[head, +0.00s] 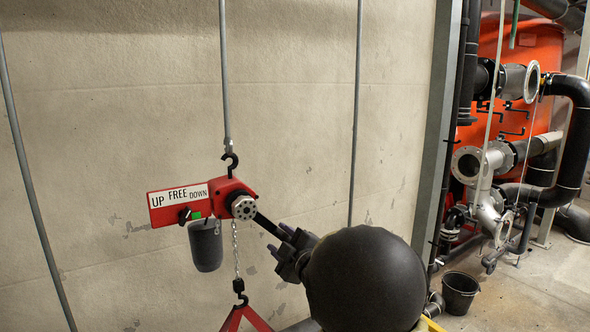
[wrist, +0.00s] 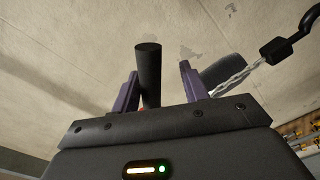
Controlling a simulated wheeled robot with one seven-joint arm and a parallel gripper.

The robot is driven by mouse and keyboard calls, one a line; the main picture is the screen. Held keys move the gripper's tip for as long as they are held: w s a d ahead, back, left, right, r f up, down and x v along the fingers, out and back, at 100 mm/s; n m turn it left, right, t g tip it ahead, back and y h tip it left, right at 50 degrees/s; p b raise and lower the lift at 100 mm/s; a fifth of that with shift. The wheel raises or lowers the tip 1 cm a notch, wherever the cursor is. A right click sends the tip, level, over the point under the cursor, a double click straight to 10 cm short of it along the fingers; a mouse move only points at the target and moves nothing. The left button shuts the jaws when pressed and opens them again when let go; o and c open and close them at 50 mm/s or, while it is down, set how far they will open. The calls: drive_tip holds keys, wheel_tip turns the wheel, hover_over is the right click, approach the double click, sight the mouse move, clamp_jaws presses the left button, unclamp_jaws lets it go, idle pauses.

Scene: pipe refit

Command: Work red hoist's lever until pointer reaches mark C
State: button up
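The red hoist (head: 231,187) hangs by its hook against the wall. Its red plate reads UP, FREE, DOWN, with a black selector knob (head: 184,215) and a small green patch beneath the words. The hoist's black lever (head: 268,226) slants down to the right. My gripper (head: 281,240) is at the lever's lower end. In the wrist view the lever (wrist: 148,70) stands between my purple fingers, nearer the left one, with a clear gap to the right one. My gripper is open around it. I see no pointer or mark C in either view.
A chain (head: 236,250) runs down from the hoist to a lower hook and a red triangular piece (head: 245,320). A dark grey container (head: 206,246) hangs below the plate. Thin rods stand along the wall. Pipes, a red tank (head: 535,50) and a black bucket (head: 460,293) are at right.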

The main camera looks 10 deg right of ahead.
drive_tip(key=shift+s+a+f, duration=0.2)
drive_tip(key=shift+a, duration=0.05)
drive_tip(key=shift+w+d+r+n, duration=0.2)
drive_tip(key=shift+d+r, duration=0.35)
drive_tip(key=shift+d, duration=0.05)
drive_tip(key=shift+w+d+r+n, duration=0.2)
drive_tip(key=shift+d+r, duration=0.35)
drive_tip(key=shift+w+d+r+n, duration=0.15)
drive_tip(key=shift+d+r+n, duration=0.1)
drive_tip(key=shift+d+r, duration=0.3)
drive_tip(key=shift+w+d+r+n, duration=0.15)
drive_tip(key=shift+d+r+n, duration=0.15)
drive_tip(key=shift+r, duration=0.4)
wheel_tip(320, 180, up, 6)
drive_tip(key=d+n+p, duration=0.2)
drive_tip(key=b+v, duration=0.2)
drive_tip(key=v, duration=0.6)
drive_tip(key=shift+s+f+b, duration=0.2)
drive_tip(key=shift+f+b, duration=0.15)
drive_tip(key=shift+b, duration=0.05)
